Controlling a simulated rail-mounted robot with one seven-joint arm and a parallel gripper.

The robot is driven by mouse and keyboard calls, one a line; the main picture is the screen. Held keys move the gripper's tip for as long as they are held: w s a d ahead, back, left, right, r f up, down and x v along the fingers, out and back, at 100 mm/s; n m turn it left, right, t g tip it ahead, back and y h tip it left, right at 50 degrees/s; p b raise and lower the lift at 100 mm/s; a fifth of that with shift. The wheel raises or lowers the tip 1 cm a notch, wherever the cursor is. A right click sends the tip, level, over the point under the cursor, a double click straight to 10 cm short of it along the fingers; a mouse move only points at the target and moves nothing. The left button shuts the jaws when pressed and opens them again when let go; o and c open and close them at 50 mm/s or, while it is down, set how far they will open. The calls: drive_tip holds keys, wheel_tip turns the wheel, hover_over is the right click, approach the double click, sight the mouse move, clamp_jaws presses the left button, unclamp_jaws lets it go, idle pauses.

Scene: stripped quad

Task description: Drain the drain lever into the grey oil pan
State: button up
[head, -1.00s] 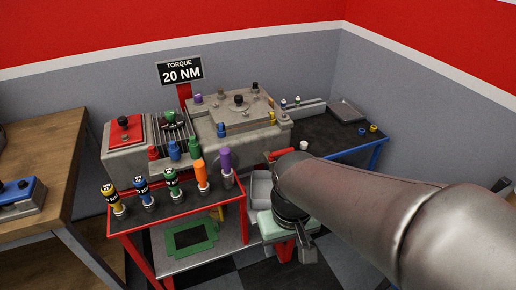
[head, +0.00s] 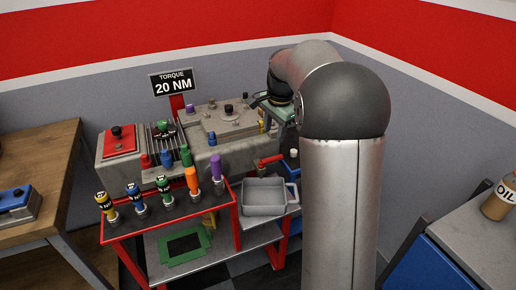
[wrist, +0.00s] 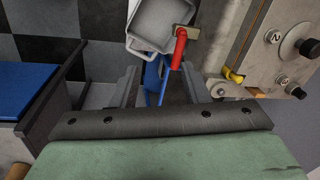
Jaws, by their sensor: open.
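The red drain lever (head: 271,161) sticks out from the lower right side of the grey engine block (head: 222,160). The grey oil pan (head: 264,206) is an open tray just below the lever, on the right of the red-framed cart. My gripper (wrist: 160,73) is open with nothing between its fingers. In the wrist view the lever (wrist: 179,48) lies beyond the fingertips, nearer the right finger, and appears apart from them. The pan (wrist: 160,22) shows behind it, partly cut off. In the head view my arm hides the fingertips.
A yellow handle (wrist: 233,76) juts from the engine beside my right finger, near numbered bolts. Several coloured tools (head: 193,180) stand along the cart's front edge. A blue cabinet (head: 437,277) with an oil bottle (head: 499,200) is at right. A wooden bench (head: 40,170) stands at left.

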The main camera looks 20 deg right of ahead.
drive_tip(key=w+d+m, duration=0.3)
drive_tip(key=w+d, duration=0.1)
drive_tip(key=w, duration=0.1)
drive_tip(key=p, duration=0.2)
approach(274, 157)
drive_tip(key=f, duration=0.5)
drive_tip(key=w+f, duration=0.1)
drive_tip(key=f, duration=0.2)
drive_tip(key=shift+w+a+f, duration=0.15)
drive_tip(key=shift+a+f, duration=0.05)
drive_tip(key=shift+f, duration=0.15)
clamp_jaws()
